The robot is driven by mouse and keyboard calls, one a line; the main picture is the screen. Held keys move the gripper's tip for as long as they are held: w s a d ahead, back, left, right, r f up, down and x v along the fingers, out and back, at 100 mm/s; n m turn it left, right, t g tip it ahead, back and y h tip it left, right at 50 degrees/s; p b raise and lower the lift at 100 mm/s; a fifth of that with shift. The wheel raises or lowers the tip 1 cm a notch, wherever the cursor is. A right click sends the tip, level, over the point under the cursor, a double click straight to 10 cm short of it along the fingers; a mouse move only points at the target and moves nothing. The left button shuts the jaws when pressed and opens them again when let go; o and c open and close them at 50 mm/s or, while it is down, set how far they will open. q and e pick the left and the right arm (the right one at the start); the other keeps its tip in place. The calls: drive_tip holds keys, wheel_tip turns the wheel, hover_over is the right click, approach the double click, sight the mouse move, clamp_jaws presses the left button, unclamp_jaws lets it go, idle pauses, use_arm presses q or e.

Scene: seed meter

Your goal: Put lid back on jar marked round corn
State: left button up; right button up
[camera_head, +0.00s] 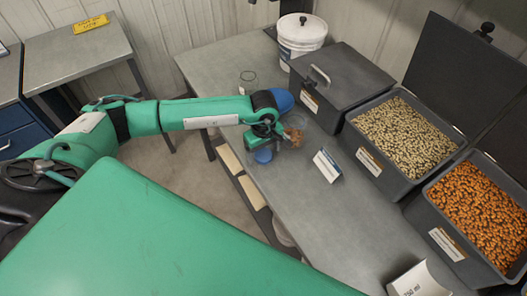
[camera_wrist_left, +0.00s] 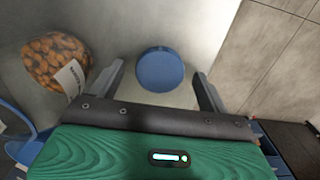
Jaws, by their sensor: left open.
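A round blue lid (camera_wrist_left: 160,70) lies flat on the grey table, between my left gripper's spread fingers in the left wrist view. It also shows in the head view (camera_head: 263,155), just below the gripper. My left gripper (camera_head: 267,138) is open and empty above the lid. A clear jar of brown kernels (camera_wrist_left: 55,60) stands left of the gripper in the wrist view, with a white label whose words I cannot read. In the head view the jar (camera_head: 294,136) is partly hidden by the gripper. My right gripper is not in view.
A blue rounded object (camera_head: 283,100) sits behind the gripper. A white label card (camera_head: 326,166) stands nearby. A closed dark bin (camera_head: 345,75), a pale-seed bin (camera_head: 405,135) and an orange-seed bin (camera_head: 475,215) line the right. A white bucket (camera_head: 300,38) stands behind. The table's front is mostly clear.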

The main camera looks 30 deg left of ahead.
sight(264, 154)
use_arm(q)
drive_tip(key=shift+f, duration=0.2)
drive_tip(key=c, duration=1.1)
drive_tip(key=shift+o, duration=0.2)
drive_tip(key=shift+r, duration=0.15)
drive_tip(key=shift+r+b, duration=0.35)
drive_tip(key=shift+r, duration=0.25)
wheel_tip(264, 154, up, 19)
drive_tip(key=b, duration=0.4)
drive_tip(key=shift+f+b, duration=0.2)
drive_tip(key=shift+b, duration=0.15)
